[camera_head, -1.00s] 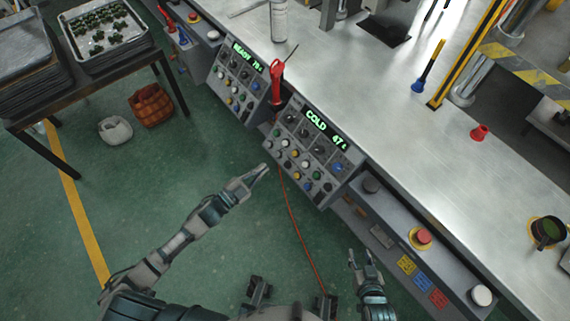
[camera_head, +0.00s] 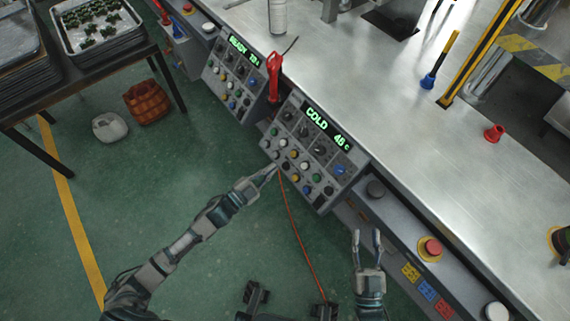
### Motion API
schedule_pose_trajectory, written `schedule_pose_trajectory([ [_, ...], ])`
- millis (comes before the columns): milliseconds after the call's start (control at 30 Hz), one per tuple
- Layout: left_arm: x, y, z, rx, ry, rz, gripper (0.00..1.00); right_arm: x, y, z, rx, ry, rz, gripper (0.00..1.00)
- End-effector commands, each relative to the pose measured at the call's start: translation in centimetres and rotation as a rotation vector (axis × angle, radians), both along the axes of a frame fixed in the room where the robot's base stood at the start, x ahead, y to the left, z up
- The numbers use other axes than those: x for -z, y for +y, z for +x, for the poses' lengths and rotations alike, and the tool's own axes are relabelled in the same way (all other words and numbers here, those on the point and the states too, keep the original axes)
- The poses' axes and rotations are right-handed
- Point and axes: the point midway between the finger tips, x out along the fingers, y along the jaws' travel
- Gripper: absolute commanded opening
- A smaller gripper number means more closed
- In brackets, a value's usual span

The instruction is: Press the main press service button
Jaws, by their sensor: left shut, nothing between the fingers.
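The nearer control panel (camera_head: 318,150) has a green display reading COLD (camera_head: 327,125), with dark knobs and several coloured buttons below it. A blue knob (camera_head: 340,169) is at its right side, and white, yellow and green buttons lie in rows at its lower left. I cannot tell from the labels which is the service button. My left gripper (camera_head: 273,169) is shut, its tips close to the panel's lower left corner; I cannot tell whether they touch it. My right gripper (camera_head: 367,236) is open and empty, below and right of the panel, in front of the bench.
A second panel (camera_head: 236,76) reading READY stands further left, with a red-handled tool (camera_head: 273,72) between the two. A red button (camera_head: 431,247) and a white button (camera_head: 496,312) are on the bench front. An orange cable (camera_head: 297,222) hangs to the floor.

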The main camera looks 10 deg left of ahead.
Motion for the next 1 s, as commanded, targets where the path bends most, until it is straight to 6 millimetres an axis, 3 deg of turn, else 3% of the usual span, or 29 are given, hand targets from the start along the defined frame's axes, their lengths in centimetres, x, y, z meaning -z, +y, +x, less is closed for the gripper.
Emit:
schedule_pose_trajectory([
  [100, 1.1, -0.7, 0.8, 0.000, 0.002, -0.001, 0.00, -0.9, 0.0, -0.4, 0.001, -0.087, 0.029, 0.40],
  [333, 1.6, -1.2, 1.5, 0.000, -0.001, -0.001, 0.00, -2.3, 0.0, -1.0, 0.002, -0.177, 0.056, 0.40],
  [1000, 1.6, -1.2, 1.5, 0.000, -0.001, -0.001, 0.00, -2.3, 0.0, -0.8, 0.002, -0.183, 0.058, 0.40],
])
